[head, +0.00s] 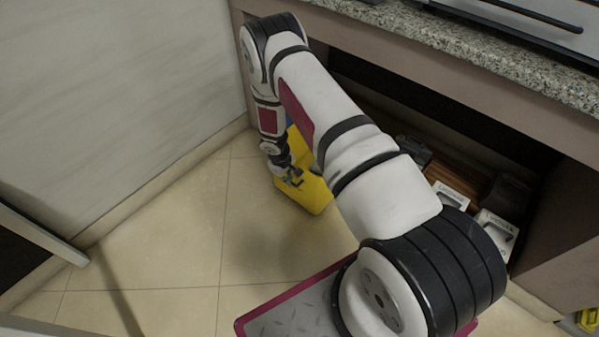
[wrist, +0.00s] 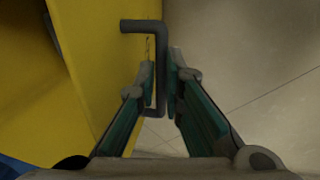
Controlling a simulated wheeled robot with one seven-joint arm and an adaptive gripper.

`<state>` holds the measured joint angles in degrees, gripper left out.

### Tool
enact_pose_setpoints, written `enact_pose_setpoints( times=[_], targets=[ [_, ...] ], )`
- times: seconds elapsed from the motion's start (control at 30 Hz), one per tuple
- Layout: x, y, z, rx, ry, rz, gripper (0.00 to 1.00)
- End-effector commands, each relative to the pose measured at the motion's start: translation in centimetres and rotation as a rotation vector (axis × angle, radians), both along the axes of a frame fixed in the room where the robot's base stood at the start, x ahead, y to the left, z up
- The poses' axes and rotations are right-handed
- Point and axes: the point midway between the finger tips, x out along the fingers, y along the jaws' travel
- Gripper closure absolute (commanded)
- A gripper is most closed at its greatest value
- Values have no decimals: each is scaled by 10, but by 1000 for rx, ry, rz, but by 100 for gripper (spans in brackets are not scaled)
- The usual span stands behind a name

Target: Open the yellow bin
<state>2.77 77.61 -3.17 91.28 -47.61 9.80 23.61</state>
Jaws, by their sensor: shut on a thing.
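The yellow bin (head: 314,194) stands on the tiled floor beside the cabinet, partly hidden behind my arm. In the wrist view its yellow face (wrist: 60,105) fills the left side. A dark bent bar handle (wrist: 143,25) sticks out from that face. My gripper (head: 289,177) is low at the front of the bin. In the wrist view my gripper's fingers (wrist: 162,84) are on either side of the handle's upright bar, shut on it. Whether the bin is open at all I cannot tell.
A counter with a granite top (head: 480,50) runs along the right. Its open lower shelf holds white boxes (head: 497,230) and dark items. A pale wall (head: 110,100) is at the left. The tiled floor (head: 170,240) in front of the bin is clear.

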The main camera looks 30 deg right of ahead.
Motion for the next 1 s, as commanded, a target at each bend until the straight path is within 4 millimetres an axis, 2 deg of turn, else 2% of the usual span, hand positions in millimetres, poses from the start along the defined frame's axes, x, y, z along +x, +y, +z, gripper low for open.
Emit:
enact_pose_setpoints(
  times=[0.2, 0.57, 0.6, 0.7, 1.0],
  targets=[
    [-1, 14, -1, 2, 2, 0, 100],
    [-1, 16, -1, 2, 1, -1, 100],
    [-1, 16, -1, 2, 1, -1, 89],
    [-1, 16, -1, 2, 1, -1, 70],
    [0, 15, 1, 1, 0, 0, 70]
  ],
)
